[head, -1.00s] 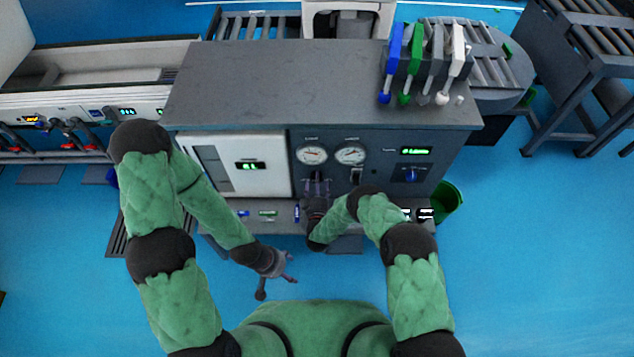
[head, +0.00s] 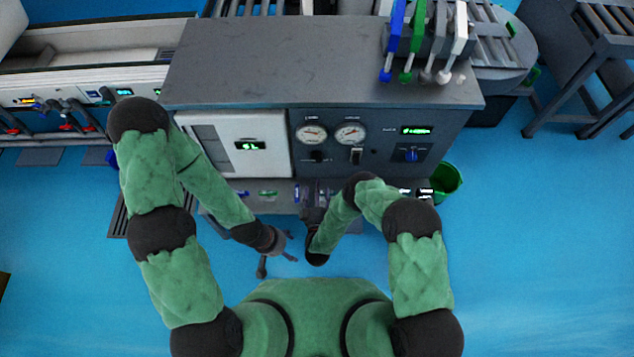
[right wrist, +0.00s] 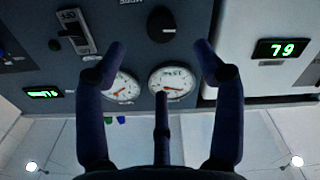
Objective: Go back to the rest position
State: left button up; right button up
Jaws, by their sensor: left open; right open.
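My left gripper (head: 276,260) is open and empty, hanging over the blue floor in front of the grey test console (head: 310,60). My right gripper (head: 315,194) is near the console's lower front ledge in the head view, partly hidden by its own arm. The picture there is upside down and shows the console's front panel, with two white gauges (right wrist: 172,84) and a black knob (right wrist: 161,24) beyond the fingers.
Blue, green, grey and white levers (head: 418,40) stand on the console's right top. The front ledge (head: 262,193) carries small coloured parts. A green bin (head: 447,182) stands at the right. A long bench (head: 95,65) is at the left.

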jog(key=shift+s, duration=0.1)
dwell(0.6)
jog(key=s+d+f+m+g+y, duration=0.25)
jog(key=d+m+g, duration=0.2)
jog(key=g, duration=0.45)
jog(key=s+d+r+m+g, duration=0.1)
jog(key=s+d+r+g, duration=0.1)
jog(key=s, duration=0.7)
jog(key=s+d+r+m+g+y, duration=0.1)
jog(key=s+r+g, duration=0.4)
jog(key=s, duration=0.5)
jog(key=shift+s+d+m+g, duration=0.25)
jog(key=shift+d+m+g, duration=0.55)
jog(key=shift+d, duration=0.35)
jog(key=shift+f+y, duration=0.1)
jog(key=shift+y, duration=0.15)
